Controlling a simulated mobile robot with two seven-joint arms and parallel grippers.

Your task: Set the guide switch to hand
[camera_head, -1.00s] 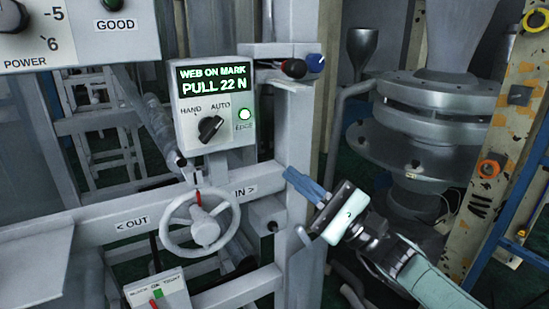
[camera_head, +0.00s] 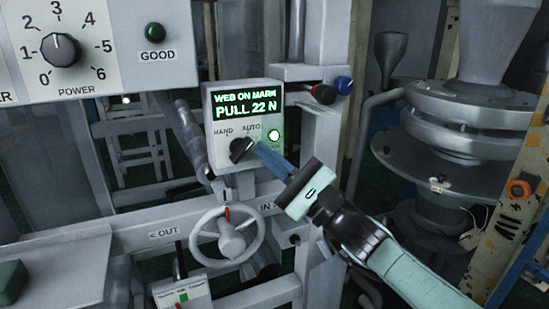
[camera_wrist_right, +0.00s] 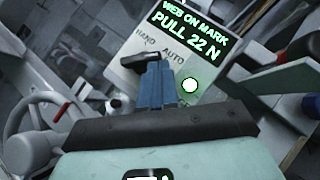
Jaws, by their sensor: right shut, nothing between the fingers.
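The guide switch is a black knob (camera_head: 240,149) on a grey box (camera_head: 214,101), below the labels HAND and AUTO. In the right wrist view the knob (camera_wrist_right: 139,58) seems to lean towards AUTO, but the fingers hide part of it. My right gripper (camera_head: 262,150) is shut and empty, its blue fingertips just right of the knob. In the right wrist view its fingers (camera_wrist_right: 154,82) overlap the knob's right end; I cannot tell whether they touch it. My left gripper is not in view.
The box display (camera_head: 244,104) reads WEB ON MARK, PULL 22 N, with a lit green lamp (camera_head: 274,135) near the fingers. A handwheel (camera_head: 230,238) sits below. Red and blue knobs (camera_head: 334,90) stick out at upper right. A power dial (camera_head: 60,49) is at upper left.

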